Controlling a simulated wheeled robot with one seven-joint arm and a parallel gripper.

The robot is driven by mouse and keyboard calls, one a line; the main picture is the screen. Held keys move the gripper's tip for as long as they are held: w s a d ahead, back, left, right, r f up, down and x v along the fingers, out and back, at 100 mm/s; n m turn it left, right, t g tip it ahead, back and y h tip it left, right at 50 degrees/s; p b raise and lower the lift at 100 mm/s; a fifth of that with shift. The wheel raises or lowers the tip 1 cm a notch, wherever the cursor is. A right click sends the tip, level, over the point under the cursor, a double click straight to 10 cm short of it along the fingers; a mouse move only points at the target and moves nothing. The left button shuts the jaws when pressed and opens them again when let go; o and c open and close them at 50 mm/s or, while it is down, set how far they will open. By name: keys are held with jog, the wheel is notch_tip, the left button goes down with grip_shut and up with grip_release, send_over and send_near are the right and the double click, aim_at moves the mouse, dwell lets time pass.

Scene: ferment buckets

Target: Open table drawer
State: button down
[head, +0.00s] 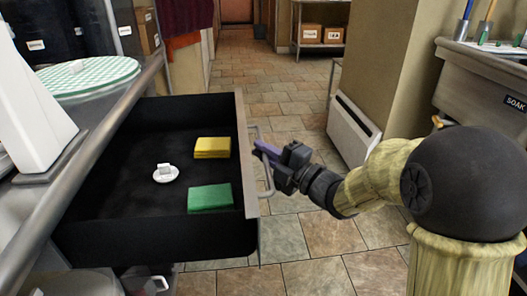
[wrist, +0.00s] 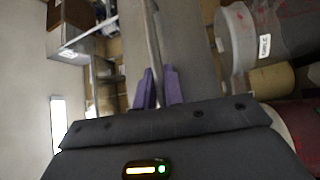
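The table drawer (head: 110,200) is pulled far out in the head view, its dark inside in plain sight. Its metal front (head: 249,190) faces right and carries a bar handle (head: 266,172). My gripper (head: 266,152) is at the handle, on the outer side of the drawer front. In the wrist view the purple fingers (wrist: 160,88) stand close together, one on each side of the handle bar (wrist: 153,40). The bar fills the narrow gap, so the gripper looks shut on it. The exact contact is partly hidden.
The drawer holds a yellow sponge stack (head: 212,147), a green one (head: 210,197) and a small white item (head: 166,173). A metal counter (head: 60,165) lies above it. A sink (head: 485,85) stands at right. The tiled floor (head: 270,110) beyond is clear.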

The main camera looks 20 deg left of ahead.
jog(key=c, duration=1.5)
grip_release()
jog(key=p+v, duration=0.3)
jog(key=v, duration=1.4)
jog(key=shift+d+f, duration=0.15)
jog(key=shift+d, duration=0.05)
